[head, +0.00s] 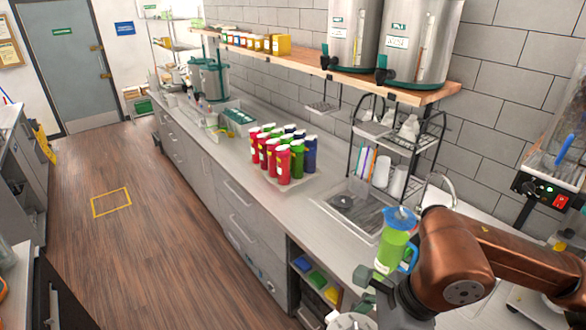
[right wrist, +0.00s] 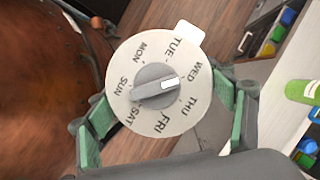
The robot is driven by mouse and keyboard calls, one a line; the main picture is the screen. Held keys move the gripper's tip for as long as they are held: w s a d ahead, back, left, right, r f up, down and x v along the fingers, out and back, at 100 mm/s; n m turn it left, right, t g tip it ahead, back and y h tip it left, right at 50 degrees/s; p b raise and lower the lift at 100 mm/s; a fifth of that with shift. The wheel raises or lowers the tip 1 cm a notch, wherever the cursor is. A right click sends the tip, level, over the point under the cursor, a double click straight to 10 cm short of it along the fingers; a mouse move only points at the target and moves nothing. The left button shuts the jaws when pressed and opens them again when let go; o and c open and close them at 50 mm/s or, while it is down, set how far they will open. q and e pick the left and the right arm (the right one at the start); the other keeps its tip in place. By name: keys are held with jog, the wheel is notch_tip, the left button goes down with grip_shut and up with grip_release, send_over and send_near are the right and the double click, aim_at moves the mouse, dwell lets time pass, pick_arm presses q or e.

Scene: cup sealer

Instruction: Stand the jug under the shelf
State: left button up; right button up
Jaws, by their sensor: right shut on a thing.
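The jug (head: 393,248) is green with a blue lid and a blue handle on its right side. It stands upright on the counter, partly hidden by my right arm. A bit of it shows at the right edge of the right wrist view (right wrist: 303,85). The wooden shelf (head: 300,60) runs along the tiled wall. My right gripper (right wrist: 165,115) is shut on a round white day dial (right wrist: 150,115) with a grey knob. In the head view the dial (head: 350,322) is low, in front of the jug, mostly cut off. My left gripper is not in view.
Two large drink dispensers (head: 410,40) stand on the shelf. A sink (head: 352,205) and a wire rack (head: 410,150) lie behind the jug. Several red, green and blue bottles (head: 283,160) stand on the counter. Bare counter (head: 315,232) shows left of the jug.

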pick_arm(q)
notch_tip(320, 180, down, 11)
jog(key=b, duration=1)
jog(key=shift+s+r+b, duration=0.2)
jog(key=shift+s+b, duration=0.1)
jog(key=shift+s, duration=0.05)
pick_arm(e)
jog(key=w+d+f+n+g+h, duration=0.1)
jog(key=w+d+f+n, duration=0.2)
jog(key=f+n, duration=0.3)
jog(key=w+d+f+n+g+h, duration=0.2)
jog(key=w+f+n, duration=0.3)
jog(key=f, duration=1.2)
jog(key=w+d+f+n+g+h, duration=0.1)
jog(key=w+d+f+n+g, duration=0.1)
jog(key=d+f+n, duration=0.3)
notch_tip(320, 180, down, 8)
jog(key=w+n, duration=0.1)
jog(key=n, duration=0.2)
jog(key=shift+w+r+n, duration=0.25)
jog(key=shift+w+n, duration=0.15)
jog(key=shift+w, duration=0.1)
